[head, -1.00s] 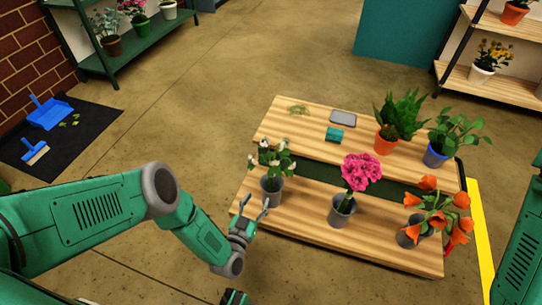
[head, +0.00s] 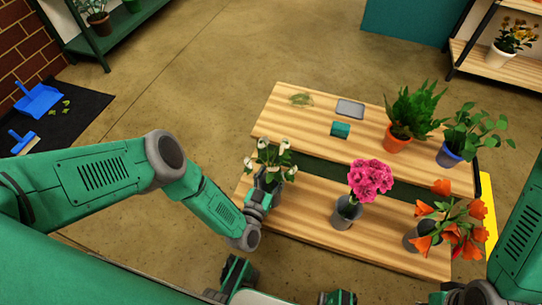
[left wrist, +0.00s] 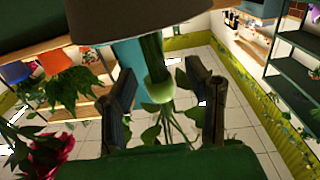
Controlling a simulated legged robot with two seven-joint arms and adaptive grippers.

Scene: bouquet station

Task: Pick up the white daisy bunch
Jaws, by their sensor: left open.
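The white daisy bunch (head: 271,156) stands at the left end of the near bench tier, white heads over green leaves. Its grey pot is mostly hidden by my left gripper (head: 266,184), which is at the pot and lower stems. In the left wrist view, the open fingers of my left gripper (left wrist: 163,100) lie either side of green stems (left wrist: 154,72) and leaves. Whether they touch the stems I cannot tell. I cannot make out the white heads there. My right gripper is not in view.
The wooden bench (head: 300,228) also holds a pink bunch (head: 370,180) and orange tulips (head: 455,228). Behind are a fern in an orange pot (head: 397,140), a leafy plant in a blue pot (head: 449,154), a teal block (head: 340,130) and a grey tray (head: 350,108).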

